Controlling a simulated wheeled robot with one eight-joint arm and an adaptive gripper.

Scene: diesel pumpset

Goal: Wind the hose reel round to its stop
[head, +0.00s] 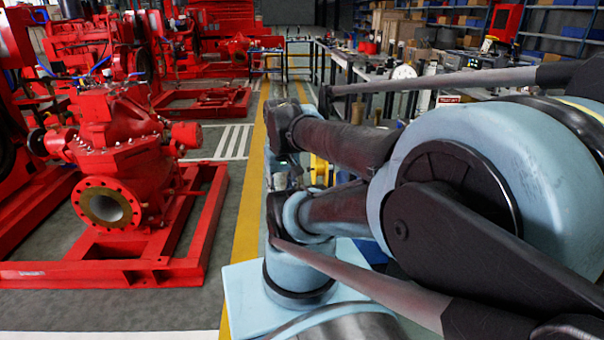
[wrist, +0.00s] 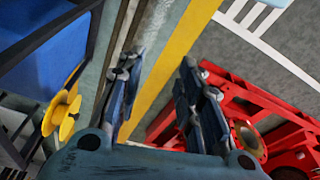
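A yellow spool-shaped part, which looks like the hose reel (wrist: 62,115), is at the left of the wrist view, beside a blue panel. In the head view a bit of yellow (head: 320,170) shows between my arm links, mostly hidden by them. My gripper (wrist: 159,65) is open in the wrist view, its two dark blue fingers apart with only floor seen between them. The yellow part lies to the left of the fingers and apart from them. My gripper cannot be made out in the head view, where my arm fills the right side.
A red pump on a red frame (head: 178,268) stands at the left of the head view; red framework (wrist: 225,85) also shows at right in the wrist view. A workbench (head: 375,82) and shelves are behind. The floor along the yellow line (head: 248,215) is clear.

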